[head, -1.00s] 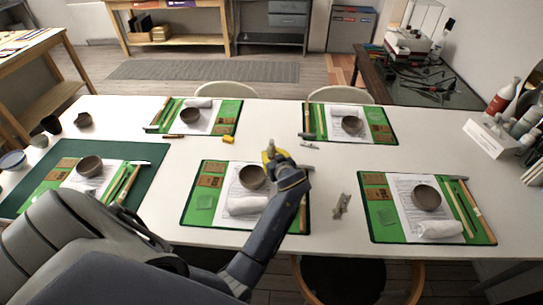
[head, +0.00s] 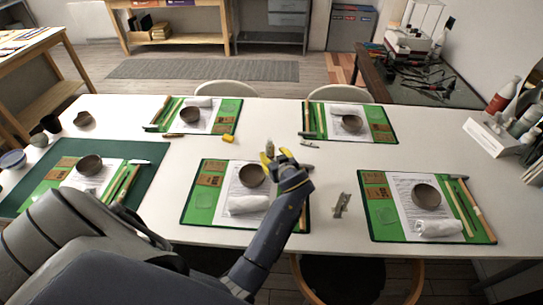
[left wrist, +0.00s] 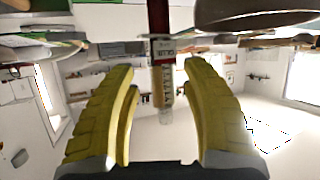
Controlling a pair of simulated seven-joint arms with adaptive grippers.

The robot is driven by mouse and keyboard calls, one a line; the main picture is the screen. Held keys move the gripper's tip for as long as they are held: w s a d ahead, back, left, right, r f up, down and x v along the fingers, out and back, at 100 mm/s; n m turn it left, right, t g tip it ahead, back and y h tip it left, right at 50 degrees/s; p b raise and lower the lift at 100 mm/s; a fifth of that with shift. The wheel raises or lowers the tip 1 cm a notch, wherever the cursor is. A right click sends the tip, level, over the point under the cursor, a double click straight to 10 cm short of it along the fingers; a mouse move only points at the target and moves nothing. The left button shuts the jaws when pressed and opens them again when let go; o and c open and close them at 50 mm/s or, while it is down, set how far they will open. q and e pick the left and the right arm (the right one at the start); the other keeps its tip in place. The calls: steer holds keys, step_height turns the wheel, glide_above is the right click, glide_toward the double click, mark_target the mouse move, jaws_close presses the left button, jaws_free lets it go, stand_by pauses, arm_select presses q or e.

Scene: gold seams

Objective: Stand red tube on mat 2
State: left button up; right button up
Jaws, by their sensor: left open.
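The red tube (left wrist: 162,72) shows in the left wrist view between my open fingers, with a dark red part at the top of the picture and a pale, printed label and clear end below. In the head view the tube (head: 269,146) is a small upright shape at the fingertips, near the far edge of the front middle mat (head: 203,210). Its base is hidden, so I cannot tell what it stands on. My left gripper (head: 274,155) is open around it, with a finger on each side (left wrist: 160,105). My right gripper is not in view. No mat number is readable.
The white table (head: 330,240) carries several green mats with bowls, papers, rolled cloths and tools. A yellow block (head: 228,138) lies left of the gripper, a small metal tool (head: 341,205) right of it. A bottle box (head: 490,138) stands at the right edge.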

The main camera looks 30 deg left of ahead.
mark_target(272, 155)
arm_select(q)
steer(key=shift+v, duration=1.6)
